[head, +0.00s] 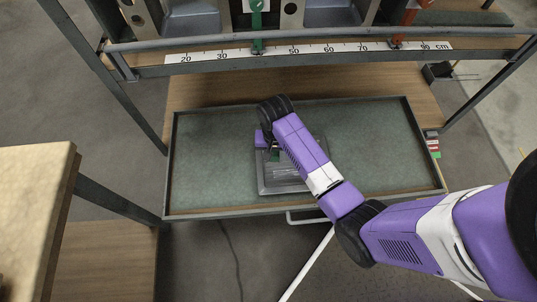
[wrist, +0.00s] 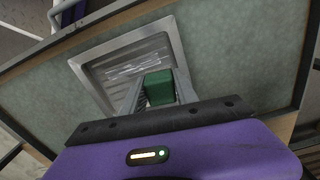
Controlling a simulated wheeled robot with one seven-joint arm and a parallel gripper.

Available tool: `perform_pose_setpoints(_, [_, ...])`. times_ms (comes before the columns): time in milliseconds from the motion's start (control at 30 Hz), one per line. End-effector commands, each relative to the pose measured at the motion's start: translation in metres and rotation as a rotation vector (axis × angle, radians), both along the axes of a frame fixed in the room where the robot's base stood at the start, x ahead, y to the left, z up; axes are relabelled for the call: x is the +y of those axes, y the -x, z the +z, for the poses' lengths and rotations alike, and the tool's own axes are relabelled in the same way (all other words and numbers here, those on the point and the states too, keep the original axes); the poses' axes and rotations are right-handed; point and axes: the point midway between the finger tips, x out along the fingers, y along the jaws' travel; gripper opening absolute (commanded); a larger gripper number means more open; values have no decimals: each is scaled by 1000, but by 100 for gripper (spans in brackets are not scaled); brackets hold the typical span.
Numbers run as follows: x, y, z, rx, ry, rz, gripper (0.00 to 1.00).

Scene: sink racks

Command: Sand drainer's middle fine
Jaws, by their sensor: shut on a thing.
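The drainer (head: 265,185) is a grey square metal piece with a raised rim and a ridged, shiny middle. It lies on the green-grey tray (head: 380,140), and it also shows in the wrist view (wrist: 90,70). My gripper (head: 273,147) is over the drainer's middle, pointing down. In the wrist view its two fingers (wrist: 158,88) are shut on a green block (wrist: 160,87). In the head view only a bit of the green block (head: 275,155) shows below the gripper. I cannot tell whether the block touches the drainer.
Behind the tray, a metal rack holds sinks (head: 195,20) above a centimetre scale (head: 310,50). A green tool (head: 257,25) and a red tool (head: 405,22) hang there. Small coloured pieces (head: 432,144) sit by the tray's right edge. The tray is bare around the drainer.

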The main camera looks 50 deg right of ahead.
Motion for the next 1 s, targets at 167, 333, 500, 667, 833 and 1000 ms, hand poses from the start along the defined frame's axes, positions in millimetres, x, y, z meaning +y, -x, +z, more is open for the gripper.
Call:
perform_pose_setpoints(167, [-1,-1,-9,0,0,-3,0])
perform_pose_setpoints(333, [-1,-2,-24,0,0,-2,0])
perform_pose_setpoints(500, [0,-1,-41,0,0,-1,0])
perform_pose_setpoints(667, [-1,-1,-50,0,0,-2,0])
perform_pose_setpoints(833, [-1,-1,-50,0,0,-2,0])
perform_pose_setpoints(1000, [0,-1,-49,0,0,-1,0])
